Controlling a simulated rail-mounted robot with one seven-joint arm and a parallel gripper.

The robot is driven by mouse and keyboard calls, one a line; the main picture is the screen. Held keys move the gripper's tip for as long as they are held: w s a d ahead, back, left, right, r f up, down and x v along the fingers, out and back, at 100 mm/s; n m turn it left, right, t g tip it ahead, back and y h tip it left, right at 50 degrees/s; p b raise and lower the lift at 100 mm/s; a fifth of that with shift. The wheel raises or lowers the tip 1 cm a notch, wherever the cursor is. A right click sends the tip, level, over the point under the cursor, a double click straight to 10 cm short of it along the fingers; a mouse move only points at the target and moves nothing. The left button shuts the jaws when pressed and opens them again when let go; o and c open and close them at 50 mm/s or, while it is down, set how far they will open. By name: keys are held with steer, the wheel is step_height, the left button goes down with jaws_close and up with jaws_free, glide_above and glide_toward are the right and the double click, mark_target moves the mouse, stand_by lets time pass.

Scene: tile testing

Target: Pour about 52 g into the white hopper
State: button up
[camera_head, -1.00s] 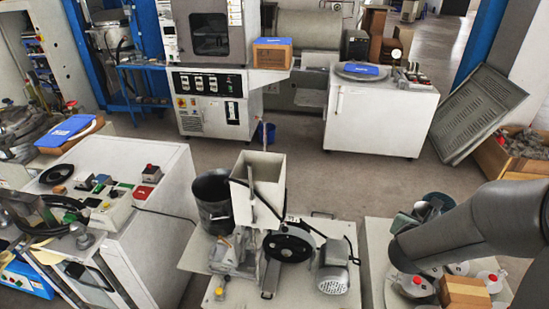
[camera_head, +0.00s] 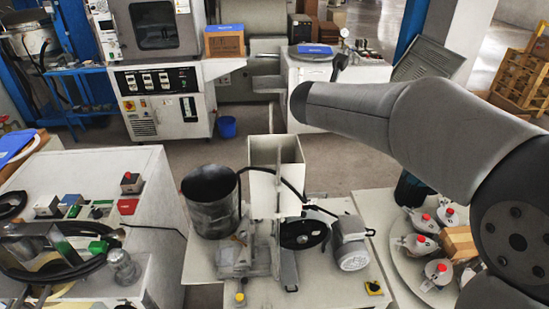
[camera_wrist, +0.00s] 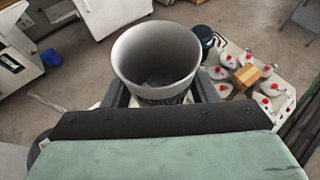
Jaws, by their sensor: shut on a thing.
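The white hopper (camera_head: 275,160) stands upright, open at the top, on the machine in the middle of the head view. In the wrist view, my gripper (camera_wrist: 162,98) is shut around a pale grey, wide-mouthed cup (camera_wrist: 125,62). The cup's open mouth faces the camera, and a little greyish matter seems to lie at its bottom; how much, I cannot tell. In the head view my arm reaches in from the right, above and right of the hopper; my gripper and the cup cannot be made out there. The hopper cannot be made out in the wrist view.
A dark bucket (camera_head: 211,203) stands left of the hopper. A motor (camera_head: 350,243) and a black wheel (camera_head: 302,235) sit right of it. Several red-capped containers (camera_head: 420,246) and a cardboard box (camera_head: 459,242) stand on the table at right. A control cabinet (camera_head: 150,235) is at left.

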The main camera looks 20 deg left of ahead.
steer(key=s+a+f+n+g+y+b, duration=0.1)
steer(key=s+a+f+n+y+b, duration=0.2)
steer(key=a, duration=0.8)
steer(key=s+a+f+n+g+y+b, duration=0.2)
steer(key=s+a+f+n+y, duration=0.4)
steer(key=a, duration=0.6)
steer(key=s+n+y+b, duration=0.1)
steer(key=s+n+y, duration=0.1)
steer(key=s+y, duration=0.1)
steer(key=shift+s+f+n+g+b, duration=0.3)
steer(key=shift+s+f+n+b, duration=0.05)
steer(key=shift+s+n, duration=0.05)
steer(key=shift+d, duration=0.1)
